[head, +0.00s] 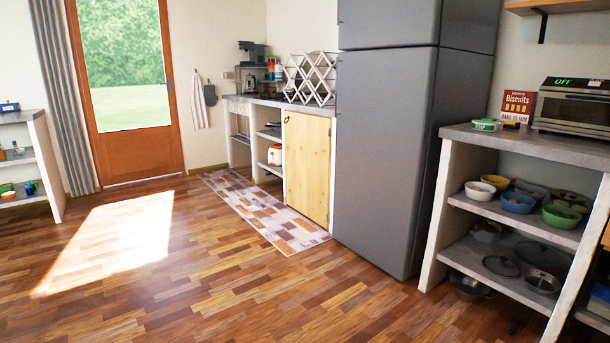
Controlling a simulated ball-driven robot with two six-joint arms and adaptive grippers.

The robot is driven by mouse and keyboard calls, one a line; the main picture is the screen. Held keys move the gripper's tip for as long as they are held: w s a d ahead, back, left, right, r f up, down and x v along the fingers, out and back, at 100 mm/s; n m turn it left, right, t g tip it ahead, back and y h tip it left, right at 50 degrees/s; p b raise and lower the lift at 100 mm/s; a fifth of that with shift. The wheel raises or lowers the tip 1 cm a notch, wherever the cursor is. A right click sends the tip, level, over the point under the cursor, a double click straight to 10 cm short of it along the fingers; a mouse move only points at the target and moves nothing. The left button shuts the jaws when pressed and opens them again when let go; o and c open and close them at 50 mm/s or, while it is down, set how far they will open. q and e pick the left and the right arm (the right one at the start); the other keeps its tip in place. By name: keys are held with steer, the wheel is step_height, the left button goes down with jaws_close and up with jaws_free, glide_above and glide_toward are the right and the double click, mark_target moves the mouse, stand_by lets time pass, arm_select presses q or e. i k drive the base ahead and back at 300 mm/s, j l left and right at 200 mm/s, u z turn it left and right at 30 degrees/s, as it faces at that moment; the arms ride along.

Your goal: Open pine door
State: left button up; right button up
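The pine door (307,170) is a pale, knotty wooden cabinet door under the masonry counter (262,101), just left of the fridge. It looks shut. A small dark ring-like handle or latch shows near its upper left corner (287,120). Neither of my grippers is in the head view, and nothing touches the door.
A tall grey fridge (384,150) stands right of the door. A patterned rug (262,211) lies along the counter's front. A masonry shelf unit (448,190) with bowls and pans stands at the right. The wooden floor (200,275) in front is clear.

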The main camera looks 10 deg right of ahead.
mark_target(308, 136)
steer(key=i+l+z, duration=0.1)
steer(key=i, duration=4.1)
